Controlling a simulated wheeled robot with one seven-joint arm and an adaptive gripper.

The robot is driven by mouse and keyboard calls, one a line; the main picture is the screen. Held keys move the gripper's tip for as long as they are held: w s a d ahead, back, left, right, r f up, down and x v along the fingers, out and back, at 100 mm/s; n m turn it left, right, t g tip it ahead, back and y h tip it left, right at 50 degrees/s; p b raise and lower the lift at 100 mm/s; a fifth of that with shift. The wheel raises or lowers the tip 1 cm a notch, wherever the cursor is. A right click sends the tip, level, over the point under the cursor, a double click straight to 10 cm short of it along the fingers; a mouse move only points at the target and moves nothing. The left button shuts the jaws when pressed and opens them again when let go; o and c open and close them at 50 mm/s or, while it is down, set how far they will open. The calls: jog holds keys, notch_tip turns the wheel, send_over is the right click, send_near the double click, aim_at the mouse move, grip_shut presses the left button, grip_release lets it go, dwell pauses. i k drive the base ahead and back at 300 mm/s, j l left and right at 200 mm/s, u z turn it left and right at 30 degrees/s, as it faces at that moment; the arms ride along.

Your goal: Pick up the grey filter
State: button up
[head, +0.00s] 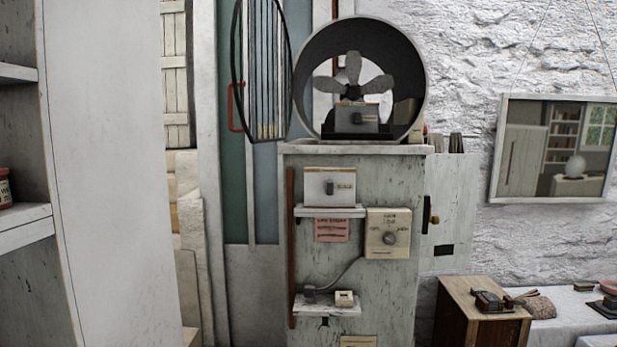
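I cannot tell for sure which thing is the grey filter. An upright oval frame with a dark rim and pale grey vertical slats (262,70) stands at the left of the round fan housing (420,85), and it may be the filter. The housing sits on top of the white cabinet and holds a grey fan (353,80) with a small switch box at its foot. My gripper is not in view.
The worn white cabinet (365,278) bears small shelves with switch boxes. A pale panel (105,150) with shelves fills the left. A wooden box (450,310) and a white-covered table (572,318) stand low right, below a framed mirror or picture (555,150).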

aim_at(364, 117)
jog(key=i+j, duration=0.15)
jog(key=j, duration=0.2)
jog(key=i+j, duration=0.15)
jog(key=j, duration=0.2)
jog(key=i+j, duration=0.15)
jog(key=j, duration=0.2)
jog(key=i+j, duration=0.15)
jog(key=j, duration=0.15)
jog(key=i+j, duration=0.15)
jog(key=j, duration=0.2)
